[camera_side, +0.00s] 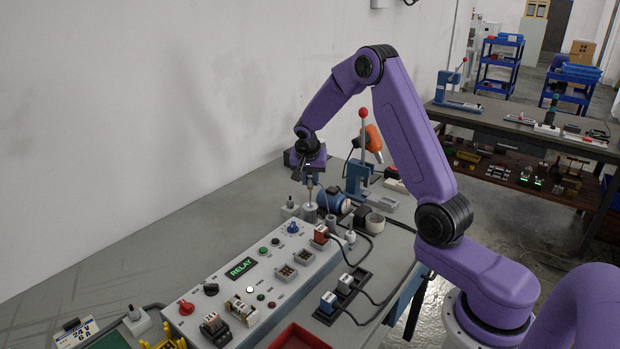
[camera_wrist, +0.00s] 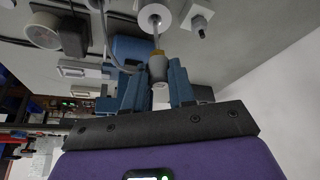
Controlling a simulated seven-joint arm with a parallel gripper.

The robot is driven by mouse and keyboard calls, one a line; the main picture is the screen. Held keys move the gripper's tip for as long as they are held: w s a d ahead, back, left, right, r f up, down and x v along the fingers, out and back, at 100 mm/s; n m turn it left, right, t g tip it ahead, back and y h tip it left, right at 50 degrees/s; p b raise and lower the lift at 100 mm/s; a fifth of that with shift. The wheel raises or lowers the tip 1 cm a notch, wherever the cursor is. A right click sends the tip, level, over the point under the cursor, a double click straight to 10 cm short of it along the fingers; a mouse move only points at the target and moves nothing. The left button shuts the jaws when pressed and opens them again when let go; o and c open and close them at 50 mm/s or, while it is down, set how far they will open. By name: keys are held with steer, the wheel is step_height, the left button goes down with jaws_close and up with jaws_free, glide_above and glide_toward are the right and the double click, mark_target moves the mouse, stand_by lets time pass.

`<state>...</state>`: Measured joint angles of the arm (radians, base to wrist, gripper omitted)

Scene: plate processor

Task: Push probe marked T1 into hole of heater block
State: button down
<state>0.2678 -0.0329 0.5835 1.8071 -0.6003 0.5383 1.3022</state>
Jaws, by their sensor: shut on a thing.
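My gripper (camera_side: 308,172) points down above the far end of the control panel. In the wrist view my gripper (camera_wrist: 157,90) is shut on a grey-handled tool (camera_wrist: 158,68) with a brass collar and a thin metal shaft. This may be the probe; no T1 mark is readable. Its shaft points at the middle of a pale round piece (camera_wrist: 155,18). In the side view a small grey cylinder (camera_side: 310,213) stands below the gripper. I cannot tell whether the shaft is in it or only above it. I cannot identify the heater block with certainty.
A panel (camera_side: 262,268) with a RELAY display, buttons and sockets fills the near bench. A blue press (camera_side: 358,180) with a red-knobbed lever and a blue motor-like part (camera_side: 334,202) stand close to my gripper. A white block with a knob (camera_wrist: 197,20) is beside the round piece. Cables lie right.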

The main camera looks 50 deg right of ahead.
mark_target(310, 187)
steer(key=shift+f, duration=2.7)
stand_by(0.6)
steer(key=c, duration=0.9)
jaws_free()
steer(key=shift+o, duration=0.2)
steer(key=v, duration=1.7)
steer(key=s+a+n+y, duration=0.2)
steer(key=s+a+n, duration=0.3)
steer(key=a, duration=0.4)
steer(key=s+a+n+g+y, duration=0.1)
steer(key=s+a+n, duration=0.45)
steer(key=s, duration=0.35)
steer(key=s+a+n+y, duration=0.1)
steer(key=s+a+n, duration=0.4)
steer(key=s+n, duration=0.25)
steer(key=s+f+n+g, duration=0.1)
steer(key=s+n, duration=0.5)
steer(key=s, duration=0.7)
steer(key=shift+d+f+n+y, duration=0.3)
steer(key=shift+d+f, duration=0.1)
steer(key=shift+f, duration=0.05)
